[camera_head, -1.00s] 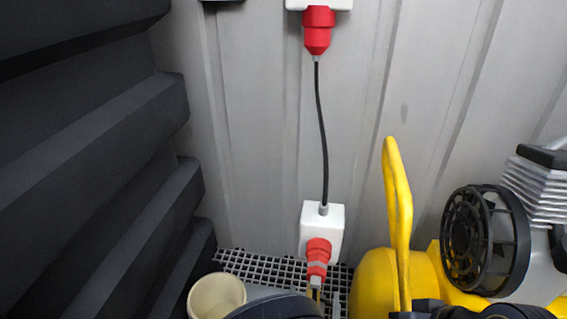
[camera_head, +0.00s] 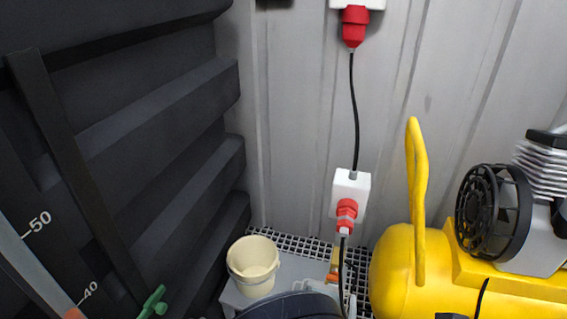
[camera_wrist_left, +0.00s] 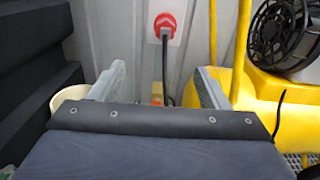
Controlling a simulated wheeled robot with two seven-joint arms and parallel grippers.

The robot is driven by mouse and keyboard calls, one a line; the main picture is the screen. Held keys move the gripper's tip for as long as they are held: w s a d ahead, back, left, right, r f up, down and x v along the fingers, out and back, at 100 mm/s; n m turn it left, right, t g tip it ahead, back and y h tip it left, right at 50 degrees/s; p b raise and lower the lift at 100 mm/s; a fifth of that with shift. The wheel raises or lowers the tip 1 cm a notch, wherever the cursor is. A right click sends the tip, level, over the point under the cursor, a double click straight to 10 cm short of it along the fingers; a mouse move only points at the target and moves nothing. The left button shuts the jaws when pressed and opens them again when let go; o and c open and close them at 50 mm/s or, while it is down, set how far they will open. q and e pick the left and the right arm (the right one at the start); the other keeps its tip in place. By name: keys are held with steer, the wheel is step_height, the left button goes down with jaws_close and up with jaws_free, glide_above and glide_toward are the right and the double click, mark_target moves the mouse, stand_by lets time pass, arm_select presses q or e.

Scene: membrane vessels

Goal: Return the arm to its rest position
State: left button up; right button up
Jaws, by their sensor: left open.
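My left gripper (camera_head: 328,291) shows at the bottom of the head view, partly hidden behind my dark, rounded wrist cover. In the left wrist view, its two grey fingers (camera_wrist_left: 160,70) stand wide apart with nothing held between them. Beyond the fingers is a red plug (camera_wrist_left: 164,24) with a black cable hanging down. My right gripper is not in view.
A cream bucket (camera_head: 253,266) stands left of my gripper. A yellow compressor (camera_head: 400,265) with an upright handle stands to the right. A white socket box (camera_head: 362,186) with a red plug (camera_head: 346,213) is on the wall. A ribbed black tank (camera_head: 170,120) fills the left.

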arm_select(q)
steer(key=w+a+r+n+g+y, duration=0.1)
steer(key=w+a+n+g+y, duration=0.15)
steer(key=a+n+y, duration=0.65)
steer(key=w+a+r+n+g+y, duration=0.15)
steer(key=a+n+g+y, duration=0.35)
steer(key=a, duration=0.8)
steer(key=s+a+f+n+g+h, duration=0.3)
steer(key=s+a+n+g+h, duration=0.75)
steer(key=n, duration=0.65)
steer(key=s+d+r+n+t+h+p, duration=0.1)
steer(key=r+n+t+p, duration=0.2)
steer(key=r+p, duration=0.8)
steer(key=s+d+r+n+t+h+p, duration=0.2)
steer(key=r+n+p, duration=0.4)
steer(key=r+p, duration=0.5)
step_height(320, 180, up, 7)
steer(key=shift+r+t+p, duration=0.15)
steer(key=shift+t+p, duration=0.15)
steer(key=shift+t, duration=0.3)
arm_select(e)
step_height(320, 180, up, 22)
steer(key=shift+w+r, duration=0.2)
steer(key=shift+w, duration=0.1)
